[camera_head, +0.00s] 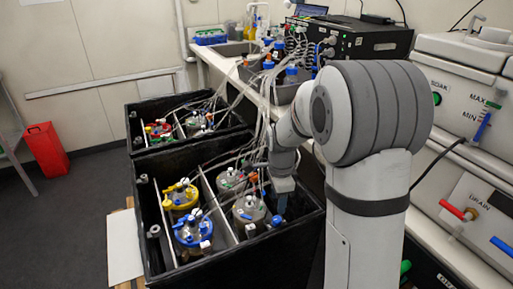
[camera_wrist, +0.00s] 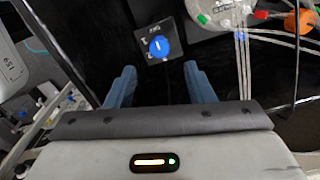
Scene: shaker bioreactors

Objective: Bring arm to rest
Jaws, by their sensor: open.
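Whether the fingers touch the box wall or tubes is hidden in the head view.
The near box holds several vessels with yellow and blue lids (camera_head: 192,229) and many thin tubes. A second black box (camera_head: 135,128) stands behind it. A bench with bottles and a black device (camera_head: 365,42) is at the back. A red bin (camera_head: 46,149) stands left on open floor.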

